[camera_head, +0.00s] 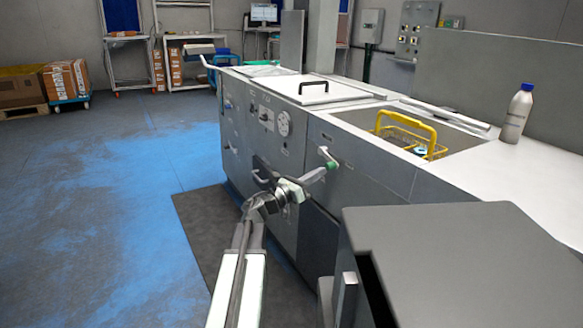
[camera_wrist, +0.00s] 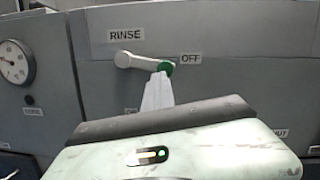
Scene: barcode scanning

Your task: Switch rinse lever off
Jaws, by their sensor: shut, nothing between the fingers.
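The rinse lever (camera_wrist: 140,62) is a pale handle with a green knob on the grey machine front. In the wrist view it runs from a pivot under the RINSE label (camera_wrist: 125,35) to the right, and its green end is beside the OFF label (camera_wrist: 190,59). In the head view the lever (camera_head: 326,157) slopes down to the right. My gripper (camera_head: 328,169) is shut and empty, with its fingertips at the green knob. In the wrist view my gripper (camera_wrist: 160,80) reaches up just below the knob; I cannot tell whether they touch.
A yellow basket (camera_head: 405,132) sits in the open tank right of the lever. A bottle (camera_head: 516,113) stands on the white counter. A dial (camera_wrist: 14,62) is left of the lever. The blue-grey floor at left is clear.

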